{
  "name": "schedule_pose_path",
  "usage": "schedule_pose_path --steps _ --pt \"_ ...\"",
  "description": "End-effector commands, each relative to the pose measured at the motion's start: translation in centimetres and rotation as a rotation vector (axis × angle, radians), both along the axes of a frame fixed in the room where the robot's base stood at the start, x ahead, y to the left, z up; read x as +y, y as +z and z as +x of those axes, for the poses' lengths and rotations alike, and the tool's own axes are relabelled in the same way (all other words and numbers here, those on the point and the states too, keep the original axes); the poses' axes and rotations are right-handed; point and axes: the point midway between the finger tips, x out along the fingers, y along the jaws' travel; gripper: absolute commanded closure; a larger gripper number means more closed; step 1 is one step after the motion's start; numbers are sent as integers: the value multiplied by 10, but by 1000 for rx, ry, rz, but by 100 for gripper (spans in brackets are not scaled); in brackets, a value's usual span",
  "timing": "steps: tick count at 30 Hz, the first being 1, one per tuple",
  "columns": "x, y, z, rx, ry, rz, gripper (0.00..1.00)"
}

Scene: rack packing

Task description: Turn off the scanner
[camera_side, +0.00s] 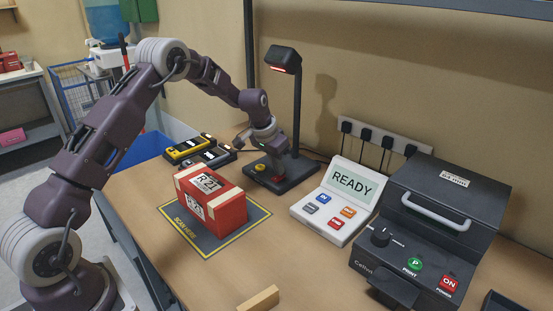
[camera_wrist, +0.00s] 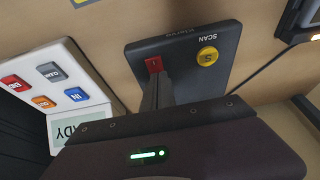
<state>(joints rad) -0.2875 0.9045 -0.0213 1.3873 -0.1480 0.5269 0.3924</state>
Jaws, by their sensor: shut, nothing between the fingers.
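The scanner is a black stand with a hooded head (camera_side: 285,59) on a post, and a red strip glows under the head. My gripper (camera_side: 277,177) is shut and empty, pointing down over the base. In the wrist view its fingertips (camera_wrist: 154,78) overlap the near edge of the red switch; I cannot tell whether they touch it.
A red box (camera_side: 218,207) labelled R21 sits on a yellow-edged mat (camera_side: 255,216). A white keypad (camera_side: 305,212) reading READY and a dark printer (camera_side: 440,215) stand to the right. Handheld devices (camera_side: 190,148) lie behind the box. The table front is mostly clear around a wooden block (camera_side: 259,299).

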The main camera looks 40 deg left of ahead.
Motion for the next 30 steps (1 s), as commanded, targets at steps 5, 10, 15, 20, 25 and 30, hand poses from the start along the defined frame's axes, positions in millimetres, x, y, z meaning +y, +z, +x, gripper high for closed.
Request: schedule_pose_path --steps 5,10,15,20,25,30 --pt "0 -1 0 0 0 0 100" --pt "0 -3 1 1 -1 0 100" --pt "0 -5 1 3 -1 -1 100" --pt "0 -6 -1 5 0 -1 100" --pt "0 -6 -9 8 1 -1 100" --pt "-1 -7 -17 10 -1 -2 100"
